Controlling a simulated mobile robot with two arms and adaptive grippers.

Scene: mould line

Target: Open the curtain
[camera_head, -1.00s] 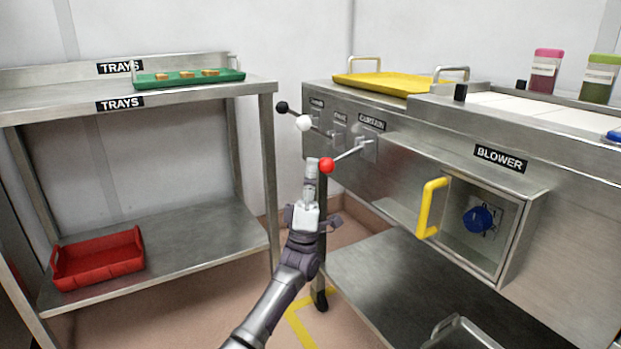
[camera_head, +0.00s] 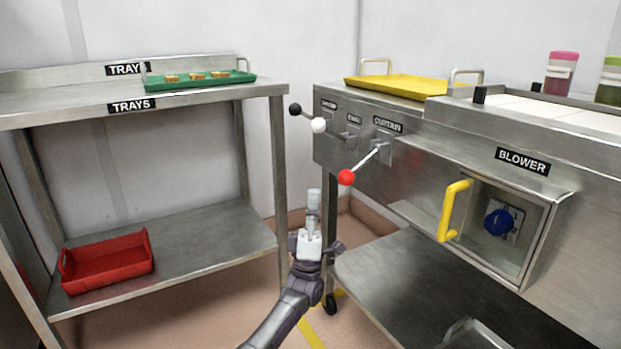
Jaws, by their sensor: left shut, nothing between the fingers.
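The curtain lever with a red ball knob (camera_head: 346,177) sticks out from the machine's front panel, below the CURTAIN label (camera_head: 388,124). Its rod slants down and to the left from its plate. My left gripper (camera_head: 314,196) is shut and empty, pointing up, below and to the left of the red knob and apart from it. Two more levers, with a black knob (camera_head: 295,109) and a white knob (camera_head: 319,125), are to the left on the same panel. My right gripper is not in view. No curtain itself can be made out.
A steel table (camera_head: 60,109) on the left holds a green tray (camera_head: 200,83); a red bin (camera_head: 107,263) is on its lower shelf. A yellow tray (camera_head: 400,84) lies on the machine. The blower box with a yellow handle (camera_head: 452,211) juts out at right.

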